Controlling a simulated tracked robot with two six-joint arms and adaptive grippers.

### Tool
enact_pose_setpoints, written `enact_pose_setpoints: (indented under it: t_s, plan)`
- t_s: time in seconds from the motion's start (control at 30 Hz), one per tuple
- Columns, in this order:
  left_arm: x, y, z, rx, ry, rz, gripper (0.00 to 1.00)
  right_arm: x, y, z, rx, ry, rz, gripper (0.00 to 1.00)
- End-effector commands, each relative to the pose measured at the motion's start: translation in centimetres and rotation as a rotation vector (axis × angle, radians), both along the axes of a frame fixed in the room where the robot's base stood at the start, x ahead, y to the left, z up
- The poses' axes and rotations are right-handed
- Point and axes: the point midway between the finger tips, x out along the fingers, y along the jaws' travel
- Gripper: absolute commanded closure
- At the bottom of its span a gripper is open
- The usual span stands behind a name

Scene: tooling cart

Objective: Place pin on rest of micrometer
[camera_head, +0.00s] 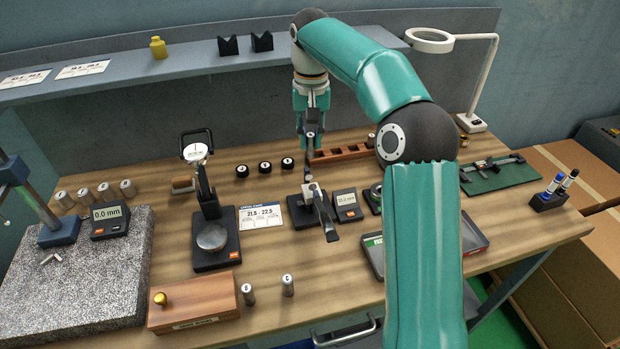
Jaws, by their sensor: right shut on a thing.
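The micrometer (320,214) sits in a dark stand near the middle of the bench, with a digital display box (346,205) just to its right. My right gripper (311,148) is behind and above the micrometer, pointing down, and is shut on a pin. The pin is small at this distance and mostly hidden by the fingers, so its tilt is hard to tell. It appears apart from the micrometer, whose rest is too small to make out clearly. My left gripper is out of view.
A brown slotted rack (347,152) lies right of my right gripper. Two lettered cylinders (288,285) stand at the front by a wooden box (193,303). A dial gauge stand (213,236) is left of the micrometer. A grey tray (470,240) lies partly behind my right arm.

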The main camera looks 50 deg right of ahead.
Motion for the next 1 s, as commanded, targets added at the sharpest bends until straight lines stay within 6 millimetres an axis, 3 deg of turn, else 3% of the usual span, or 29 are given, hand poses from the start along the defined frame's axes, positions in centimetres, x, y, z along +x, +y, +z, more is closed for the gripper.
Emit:
enact_pose_setpoints:
  t_s: [0.03, 0.2, 0.63, 1.0]
  plan:
    - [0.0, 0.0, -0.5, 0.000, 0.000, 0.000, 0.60, -0.2, 0.0, -1.6, 0.002, 0.005, -0.001, 1.00]
    - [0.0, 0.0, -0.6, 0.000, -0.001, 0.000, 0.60, -0.1, 0.0, -4.7, 0.001, 0.002, -0.001, 1.00]
    - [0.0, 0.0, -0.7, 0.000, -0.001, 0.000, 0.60, -0.1, 0.0, -9.1, 0.001, 0.003, 0.000, 1.00]
    - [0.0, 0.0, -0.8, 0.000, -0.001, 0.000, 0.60, 0.0, 0.0, -9.8, 0.000, 0.000, 0.000, 1.00]
